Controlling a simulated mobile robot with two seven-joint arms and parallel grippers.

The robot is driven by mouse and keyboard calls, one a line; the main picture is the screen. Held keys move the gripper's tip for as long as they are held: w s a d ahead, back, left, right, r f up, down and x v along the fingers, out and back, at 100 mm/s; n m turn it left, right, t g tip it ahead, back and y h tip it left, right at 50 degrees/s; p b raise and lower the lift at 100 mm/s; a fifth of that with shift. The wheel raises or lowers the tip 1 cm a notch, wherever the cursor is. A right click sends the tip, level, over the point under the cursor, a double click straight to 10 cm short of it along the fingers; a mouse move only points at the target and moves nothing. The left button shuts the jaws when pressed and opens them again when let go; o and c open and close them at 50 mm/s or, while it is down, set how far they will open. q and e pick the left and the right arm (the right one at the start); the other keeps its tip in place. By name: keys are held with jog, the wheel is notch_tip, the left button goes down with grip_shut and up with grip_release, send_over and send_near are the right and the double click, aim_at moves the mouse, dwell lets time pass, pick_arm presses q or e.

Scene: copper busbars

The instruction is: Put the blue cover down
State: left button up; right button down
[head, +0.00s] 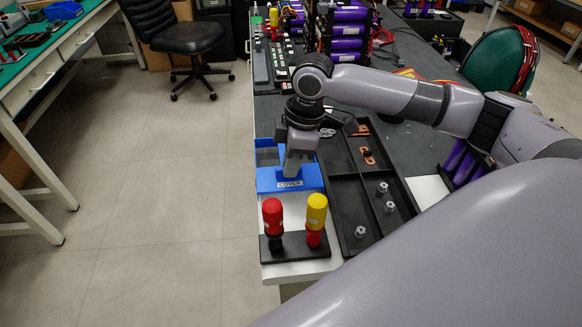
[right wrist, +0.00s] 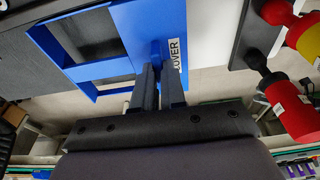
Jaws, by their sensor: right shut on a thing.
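The blue cover (head: 271,179) is at the left edge of the dark bench in the head view, with a white "COVER" label facing me. My right gripper (head: 292,166) points down over it and is shut on its upright blue tab. In the right wrist view the two fingers (right wrist: 159,85) pinch that tab, and the blue cover (right wrist: 125,25) shows as a frame with openings. Part of the cover is hidden behind my gripper in the head view. I cannot tell whether its underside touches the bench. My left gripper is not in view.
A red-handled tool (head: 273,217) and a yellow-handled tool (head: 316,212) stand in a black holder (head: 295,249) just in front of the cover. A black tray (head: 347,205) with small metal parts lies to the right. Purple battery packs (head: 346,30) stand behind.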

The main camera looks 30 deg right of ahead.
jog(key=shift+f, duration=0.65)
jog(key=c, duration=1.2)
grip_release()
notch_tip(320, 180, up, 12)
jog(key=s+d+p, duration=0.1)
jog(key=d, duration=0.1)
jog(key=shift+p, duration=0.35)
jog(key=shift+a+f, duration=0.1)
jog(key=shift+a, duration=0.05)
